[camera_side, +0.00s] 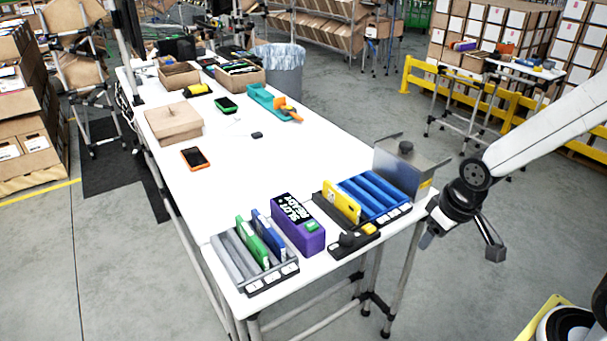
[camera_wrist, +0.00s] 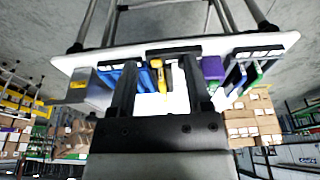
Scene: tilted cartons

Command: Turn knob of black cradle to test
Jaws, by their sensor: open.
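The black cradle (camera_side: 340,249) stands at the near edge of the white table, between a purple box and a blue rack. A yellow card (camera_side: 341,201) stands upright in it. A yellow knob (camera_side: 367,228) is on its front; its pointer setting and labels are too small to read. My gripper (camera_side: 462,240) is open and empty, out beyond the table's right corner and apart from the cradle. In the wrist view the cradle (camera_wrist: 178,49) appears ahead, beyond and between the fingers of my gripper (camera_wrist: 160,78), with the yellow card (camera_wrist: 162,78) below it.
The blue rack (camera_side: 375,190) and a metal box (camera_side: 412,170) stand right. The table's middle (camera_side: 270,165) is mostly clear.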

